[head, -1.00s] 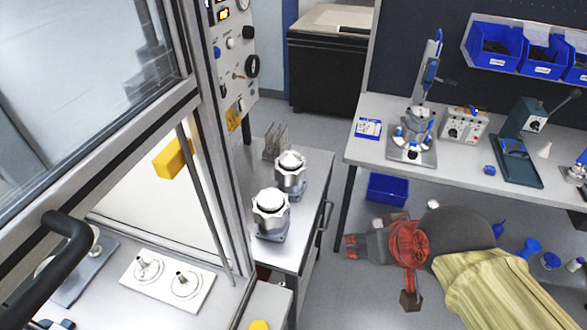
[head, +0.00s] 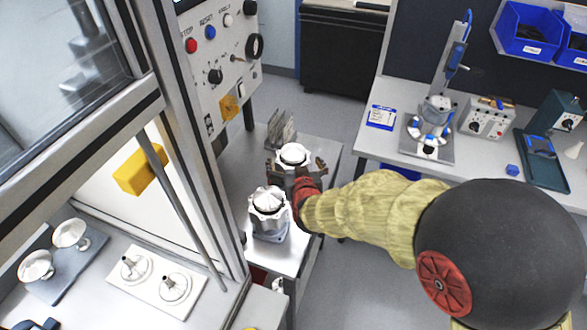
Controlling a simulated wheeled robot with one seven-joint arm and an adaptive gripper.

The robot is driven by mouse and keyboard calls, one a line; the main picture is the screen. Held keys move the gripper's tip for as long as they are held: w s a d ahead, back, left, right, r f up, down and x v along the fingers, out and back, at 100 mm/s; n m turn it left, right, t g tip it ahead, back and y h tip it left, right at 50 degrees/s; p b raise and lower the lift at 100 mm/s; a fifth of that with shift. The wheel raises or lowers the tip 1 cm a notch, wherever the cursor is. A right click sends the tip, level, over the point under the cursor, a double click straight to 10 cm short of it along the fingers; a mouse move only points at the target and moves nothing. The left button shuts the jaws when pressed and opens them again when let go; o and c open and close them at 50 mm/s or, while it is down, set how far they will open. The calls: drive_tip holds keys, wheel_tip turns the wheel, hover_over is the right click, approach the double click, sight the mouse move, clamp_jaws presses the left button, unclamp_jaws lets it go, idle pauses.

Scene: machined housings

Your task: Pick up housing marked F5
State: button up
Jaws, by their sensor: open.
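Two silvery machined housings stand upright on the metal side cabinet. The far housing (head: 294,156) is near the cabinet's back, and the near housing (head: 268,203) is closer to me. No F5 mark can be read on either one. My gripper (head: 295,166) is open, with one dark finger on each side of the far housing. Whether the fingers touch it cannot be told. My wrist hides the far housing's lower part, and the near housing sits just in front and to the left.
A grey bracket rack (head: 281,128) stands behind the far housing. The machine's frame and control panel (head: 222,65) rise close on the left. A workbench (head: 372,143) with fixtures stands to the right, across a floor gap.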

drive_tip(key=x, duration=0.3)
drive_tip(key=b+x, duration=0.1)
drive_tip(key=x, duration=0.2)
drive_tip(key=shift+w+d, duration=0.2)
drive_tip(key=shift+w, duration=0.15)
drive_tip(key=shift+c, duration=0.8)
